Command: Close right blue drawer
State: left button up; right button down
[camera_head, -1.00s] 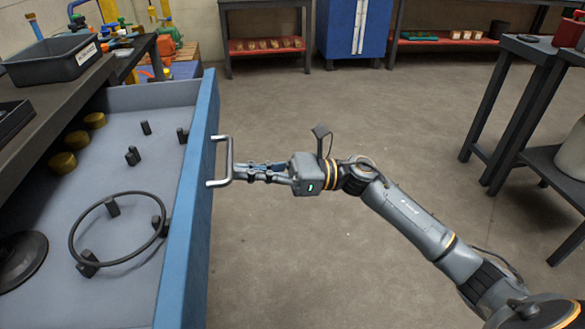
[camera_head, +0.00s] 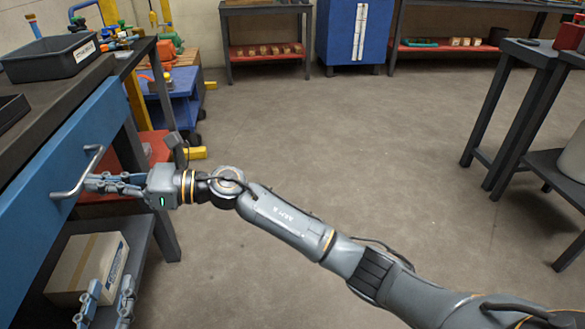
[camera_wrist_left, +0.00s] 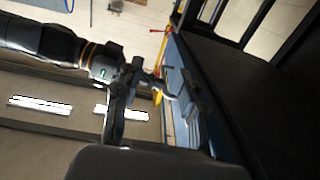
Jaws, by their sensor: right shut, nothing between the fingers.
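The blue drawer (camera_head: 50,190) is at the left of the head view, under the dark table top. Its front sits close under the table edge and its inside is hidden. A grey bar handle (camera_head: 83,172) is on the front. My right gripper (camera_head: 90,183) is shut with nothing between its fingers, its tips at the handle. My left gripper (camera_head: 106,305) is lower, at the bottom left, with its two fingers apart and empty. The left wrist view is dark and tilted; it shows my right gripper (camera_wrist_left: 150,82) by the blue front (camera_wrist_left: 181,85).
A cardboard box (camera_head: 87,268) lies on the shelf below the drawer, behind my left gripper. A dark bin (camera_head: 52,60) stands on the table top. A blue cabinet (camera_head: 350,40) and benches line the back wall. The floor in the middle is clear.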

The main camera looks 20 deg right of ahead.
pick_arm(q)
jog(key=r, duration=0.1)
jog(key=r+t, duration=0.1)
jog(key=r, duration=0.1)
jog(key=shift+s+d+t+h, duration=0.15)
jog(key=shift+d+t+h, duration=0.15)
jog(key=shift+d+h, duration=0.1)
pick_arm(e)
jog(key=shift+x, duration=1.15)
